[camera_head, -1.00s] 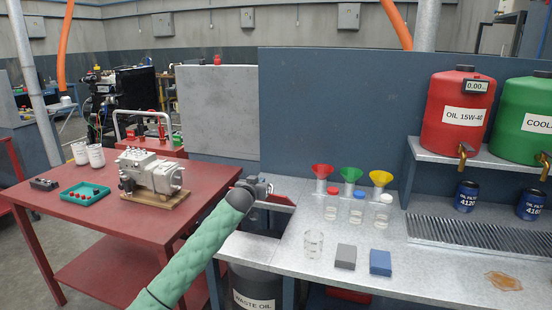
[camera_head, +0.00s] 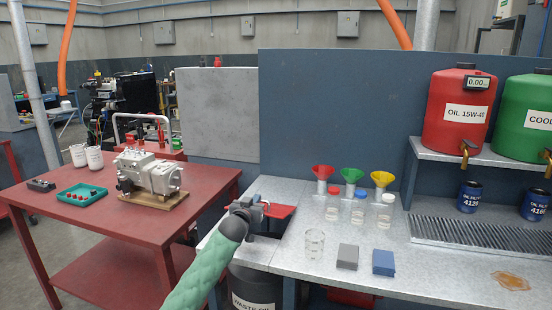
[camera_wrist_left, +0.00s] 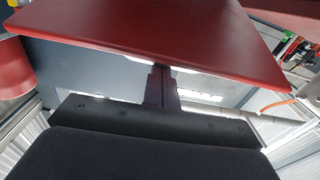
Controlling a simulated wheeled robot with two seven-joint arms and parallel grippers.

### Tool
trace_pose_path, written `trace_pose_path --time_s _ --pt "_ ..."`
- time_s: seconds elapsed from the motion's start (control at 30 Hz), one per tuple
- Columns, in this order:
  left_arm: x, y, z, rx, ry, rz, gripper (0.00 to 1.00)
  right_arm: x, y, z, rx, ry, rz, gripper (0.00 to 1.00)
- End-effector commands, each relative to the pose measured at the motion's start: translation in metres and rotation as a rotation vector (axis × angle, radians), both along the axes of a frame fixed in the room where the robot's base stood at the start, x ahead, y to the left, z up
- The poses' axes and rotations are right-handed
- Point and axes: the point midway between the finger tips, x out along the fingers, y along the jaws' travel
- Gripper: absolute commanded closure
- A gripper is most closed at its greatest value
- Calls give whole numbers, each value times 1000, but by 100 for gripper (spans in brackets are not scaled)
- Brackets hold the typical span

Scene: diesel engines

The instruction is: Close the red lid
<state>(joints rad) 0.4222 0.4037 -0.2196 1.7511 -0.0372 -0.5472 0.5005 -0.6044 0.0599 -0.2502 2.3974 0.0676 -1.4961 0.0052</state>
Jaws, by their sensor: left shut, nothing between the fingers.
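The red lid (camera_head: 281,211) is at the left end of the metal bench, above the cutout over the waste oil drum (camera_head: 254,289). Its exact tilt is hard to tell, and my gripper covers its left part. In the left wrist view the red lid (camera_wrist_left: 160,35) is a broad flat panel across the top. My left gripper (camera_head: 262,204) is at the lid's left side, shut and empty. In the wrist view its fingers (camera_wrist_left: 161,88) point at the lid's near edge and partly pass behind it; contact cannot be told. My right gripper is not in view.
Bottles and funnels stand behind. A red table (camera_head: 95,235) with a metal pump (camera_head: 150,172) is at left.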

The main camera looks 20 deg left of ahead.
Motion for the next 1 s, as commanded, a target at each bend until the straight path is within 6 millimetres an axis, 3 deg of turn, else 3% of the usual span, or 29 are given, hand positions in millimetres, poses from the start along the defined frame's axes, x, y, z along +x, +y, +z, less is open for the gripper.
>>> trace_pose_path --time_s 0.3,1.0 --pt "-10 0 -18 -1 1 0 100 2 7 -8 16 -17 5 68" --pt "-9 1 -12 0 0 0 100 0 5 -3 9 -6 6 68"
